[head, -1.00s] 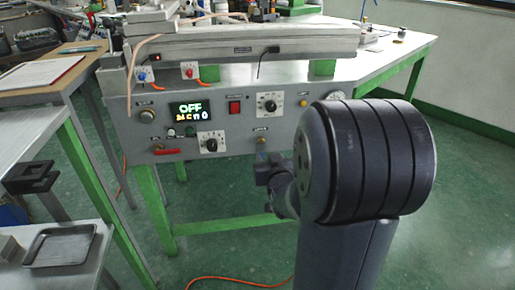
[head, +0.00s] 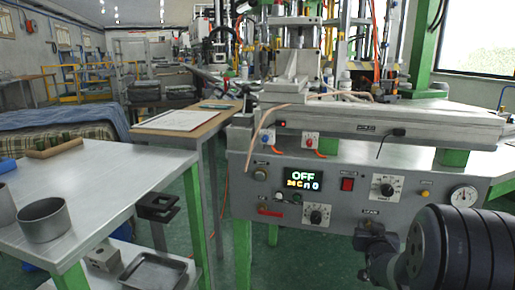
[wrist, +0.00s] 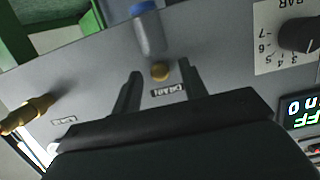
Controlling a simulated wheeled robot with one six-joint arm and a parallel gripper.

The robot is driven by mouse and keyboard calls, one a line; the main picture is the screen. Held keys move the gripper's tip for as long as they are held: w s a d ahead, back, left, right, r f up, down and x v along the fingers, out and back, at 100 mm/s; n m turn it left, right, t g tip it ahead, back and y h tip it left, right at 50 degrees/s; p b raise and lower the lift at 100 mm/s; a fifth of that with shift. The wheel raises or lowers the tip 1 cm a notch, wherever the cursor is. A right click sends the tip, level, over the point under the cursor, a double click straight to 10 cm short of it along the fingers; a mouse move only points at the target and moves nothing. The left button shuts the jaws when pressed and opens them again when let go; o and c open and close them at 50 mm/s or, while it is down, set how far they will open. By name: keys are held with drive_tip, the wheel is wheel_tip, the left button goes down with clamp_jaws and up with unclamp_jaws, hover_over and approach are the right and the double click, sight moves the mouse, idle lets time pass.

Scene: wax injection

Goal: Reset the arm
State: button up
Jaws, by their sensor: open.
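My arm shows at the lower right of the head view, in front of the machine's grey control panel (head: 345,210). In the wrist view my gripper (wrist: 159,74) is open, with its two black fingers apart and pointing at the panel, which appears upside down. I cannot tell whether the fingers touch the panel. In the head view the fingers are too small and partly hidden to make out.
A metal table (head: 110,185) at the left holds a grey cup (head: 44,219) and a wooden-based rack (head: 54,147). A shallow tray (head: 160,273) sits on a lower shelf. A black bracket (head: 157,207) juts from the table's side. A brass fitting (wrist: 28,115) sticks out left of my gripper in the wrist view.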

idle(0.3)
drive_tip(key=p+v, duration=0.2)
drive_tip(key=v, duration=0.8)
drive_tip(key=w+d+f+m+t+y+p, duration=0.2)
drive_tip(key=w+m+p, duration=0.6)
drive_tip(key=m+p, duration=0.5)
drive_tip(key=d+m+t+y, duration=0.1)
drive_tip(key=m, duration=0.1)
drive_tip(key=shift+f+m, duration=0.3)
drive_tip(key=shift+f, duration=0.1)
idle(0.9)
